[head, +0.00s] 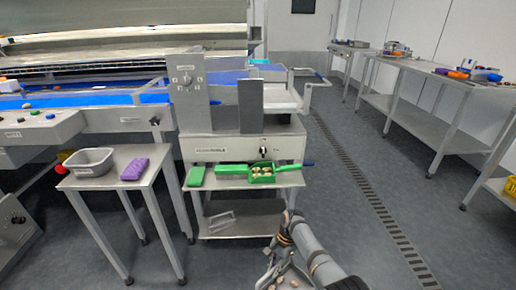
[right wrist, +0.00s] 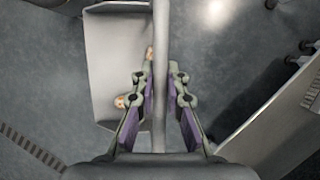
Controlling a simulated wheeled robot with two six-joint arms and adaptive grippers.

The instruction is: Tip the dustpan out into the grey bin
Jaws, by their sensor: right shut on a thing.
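My right gripper (head: 283,238) reaches in from the bottom of the head view, low over the floor. In the right wrist view its fingers (right wrist: 160,100) are shut on the long, thin grey handle of the dustpan (right wrist: 108,45). The pale grey pan lies left of the handle there, with a few brown dates (right wrist: 122,101) at it. In the head view the dustpan is mostly hidden by my arm, with dates (head: 282,284) at the bottom edge. A grey tub (head: 92,169) stands on the small left table; I cannot tell whether it is the grey bin. My left gripper is out of view.
A steel stand (head: 240,150) ahead holds a green tray (head: 262,179) of dates. A purple cloth (head: 134,169) lies beside the tub. A clear tray (head: 219,222) sits on the lower shelf. Long benches (head: 430,80) line the right wall; the floor between is clear.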

